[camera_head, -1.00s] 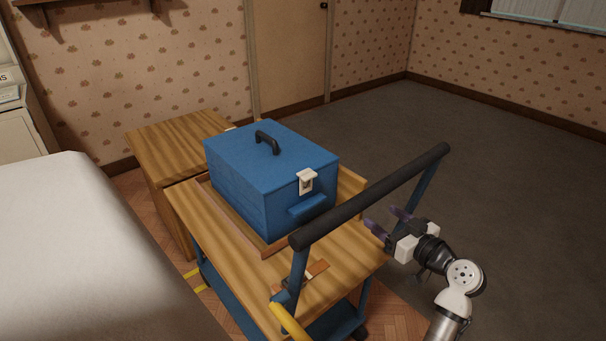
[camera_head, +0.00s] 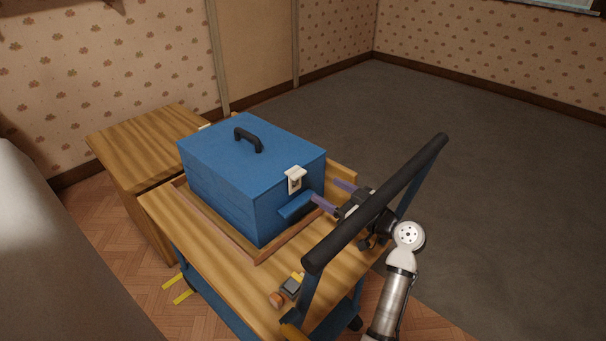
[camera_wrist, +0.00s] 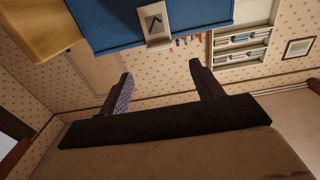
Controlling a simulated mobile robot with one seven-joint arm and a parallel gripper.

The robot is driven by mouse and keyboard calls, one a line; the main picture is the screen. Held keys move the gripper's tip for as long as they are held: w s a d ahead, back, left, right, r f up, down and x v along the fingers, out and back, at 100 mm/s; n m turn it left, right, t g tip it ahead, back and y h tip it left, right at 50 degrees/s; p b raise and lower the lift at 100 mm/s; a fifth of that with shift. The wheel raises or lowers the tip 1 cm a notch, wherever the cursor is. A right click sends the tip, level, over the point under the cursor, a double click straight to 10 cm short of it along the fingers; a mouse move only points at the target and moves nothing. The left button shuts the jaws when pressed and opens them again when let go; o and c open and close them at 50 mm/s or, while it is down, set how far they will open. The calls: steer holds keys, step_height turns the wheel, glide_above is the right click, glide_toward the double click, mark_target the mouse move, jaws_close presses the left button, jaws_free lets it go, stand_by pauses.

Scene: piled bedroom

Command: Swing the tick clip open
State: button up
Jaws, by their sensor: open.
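A blue box (camera_head: 250,178) with a black top handle sits in a shallow wooden tray on the cart. The clip (camera_head: 294,180) is a pale latch on the box's front face at the lid edge, above a blue ledge; it hangs flat against the box. It also shows in the wrist view (camera_wrist: 156,26), at the top. My gripper (camera_head: 330,194) is open and empty, its purple fingers reaching past the cart's black handlebar towards the box front, right of and a little below the clip. In the wrist view the spread fingers (camera_wrist: 160,84) are apart from the clip.
The cart's black handlebar (camera_head: 385,200) crosses in front of my arm, close to the wrist. The wooden cart top (camera_head: 240,290) carries a small grey and orange item (camera_head: 286,291). A wooden cabinet (camera_head: 145,140) stands behind left. Grey floor is clear at right.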

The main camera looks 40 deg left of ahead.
mark_target(301, 175)
steer(key=a, duration=0.3)
steer(key=a+p, duration=0.1)
steer(key=a, duration=0.5)
steer(key=shift+w+a, duration=0.25)
steer(key=shift+w, duration=0.1)
steer(key=shift+c, duration=0.4)
steer(key=c, duration=1.3)
